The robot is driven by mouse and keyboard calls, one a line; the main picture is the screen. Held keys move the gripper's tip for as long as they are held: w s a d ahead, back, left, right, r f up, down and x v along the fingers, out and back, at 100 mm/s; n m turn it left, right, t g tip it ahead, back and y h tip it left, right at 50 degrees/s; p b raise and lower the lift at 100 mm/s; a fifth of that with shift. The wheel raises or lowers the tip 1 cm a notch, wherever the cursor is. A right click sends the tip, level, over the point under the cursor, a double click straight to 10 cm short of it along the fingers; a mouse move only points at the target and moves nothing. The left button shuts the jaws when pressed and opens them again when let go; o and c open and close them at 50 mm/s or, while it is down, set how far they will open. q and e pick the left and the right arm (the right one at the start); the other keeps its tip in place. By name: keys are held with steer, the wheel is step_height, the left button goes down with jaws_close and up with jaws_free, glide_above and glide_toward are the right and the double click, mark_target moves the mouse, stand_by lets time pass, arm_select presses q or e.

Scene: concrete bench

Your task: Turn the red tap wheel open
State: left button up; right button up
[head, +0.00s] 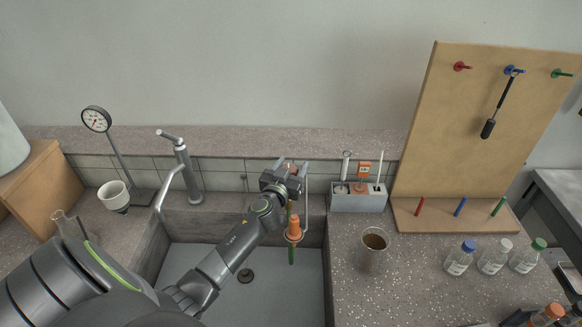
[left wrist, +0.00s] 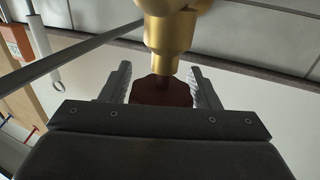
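The tap wheel (left wrist: 163,92) shows dark red in the left wrist view, below a brass valve body (left wrist: 172,35). In the head view it is mostly hidden by my left gripper (head: 291,170), with only a small reddish patch between the fingers. My left gripper also shows in the left wrist view (left wrist: 160,76), with one finger on each side of the wheel. Its fingers are spread, their inner faces visible; whether they touch the wheel's edges I cannot tell. My right gripper is not in view.
The sink (head: 240,290) lies below my left arm, with a grey faucet (head: 187,172) to the left. An orange part (head: 294,228) with green below hangs under my gripper. A grey holder (head: 358,200), a brown-filled cup (head: 373,246) and a pegboard (head: 480,130) stand to the right.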

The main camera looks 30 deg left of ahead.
arm_select(q)
steer(key=shift+s+d+f, duration=0.1)
steer(key=shift+s, duration=0.4)
steer(key=b+v, duration=0.2)
steer(key=v, duration=1.4)
steer(key=shift+d, duration=0.2)
steer(key=shift+s, duration=0.15)
